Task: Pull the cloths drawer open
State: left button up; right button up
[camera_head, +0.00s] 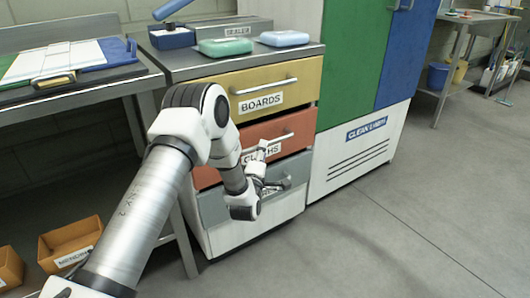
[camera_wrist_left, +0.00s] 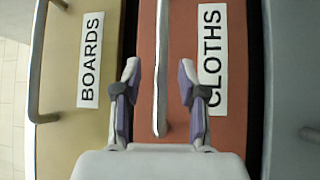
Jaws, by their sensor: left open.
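The cloths drawer (camera_head: 296,126) is the orange-red middle drawer of the cabinet, with a pale bar handle and a label partly hidden by my arm. In the left wrist view the drawer front (camera_wrist_left: 235,125) carries the CLOTHS label, and its bar handle (camera_wrist_left: 161,50) runs between my fingers. My left gripper (camera_head: 264,160) is in front of the drawer. In the left wrist view the gripper (camera_wrist_left: 159,75) is open, one finger on each side of the handle, with gaps to both. I cannot tell its exact depth to the bar. My right gripper is not in view.
The yellow BOARDS drawer (camera_head: 260,82) is above and a grey drawer (camera_head: 294,172) below, both with bar handles. Cases (camera_head: 225,46) lie on the cabinet top. A green-and-blue locker (camera_head: 362,60) stands to the right. The floor (camera_head: 390,215) at right is clear.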

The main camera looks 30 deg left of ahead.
pick_arm(q)
jog(key=x, duration=0.4)
jog(key=shift+w+f+b, duration=0.1)
jog(key=shift+w+b, duration=0.15)
jog(key=shift+b, duration=0.15)
grip_shut()
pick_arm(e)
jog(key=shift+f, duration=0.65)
pick_arm(q)
jog(key=shift+s+d, duration=0.1)
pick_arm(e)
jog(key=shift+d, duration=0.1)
